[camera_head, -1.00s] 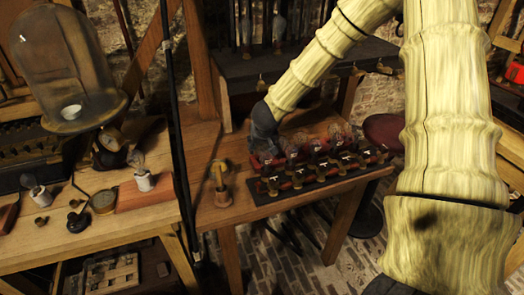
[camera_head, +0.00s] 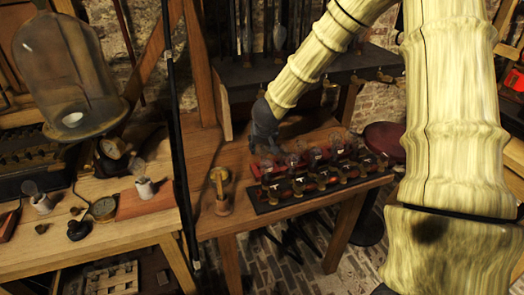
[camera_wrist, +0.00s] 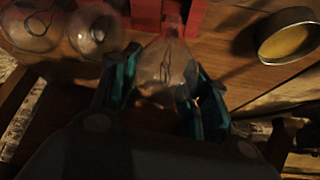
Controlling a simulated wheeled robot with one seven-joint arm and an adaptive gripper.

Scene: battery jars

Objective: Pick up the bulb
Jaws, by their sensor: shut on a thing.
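The bulb (camera_wrist: 166,62) is clear glass and sits between the two green-padded fingers of my gripper (camera_wrist: 160,88) in the wrist view. In the head view my dark gripper (camera_head: 264,124) is above the bench near the left end of the bulb row. The held bulb cannot be made out clearly there. Two other clear bulbs (camera_wrist: 95,28) show at the upper left of the wrist view.
A dark rack (camera_head: 262,205) with brass fittings and clear bulbs stands along the bench front. Red blocks (camera_wrist: 170,14) are just beyond the held bulb. A glass bell jar (camera_head: 65,65) is far left.

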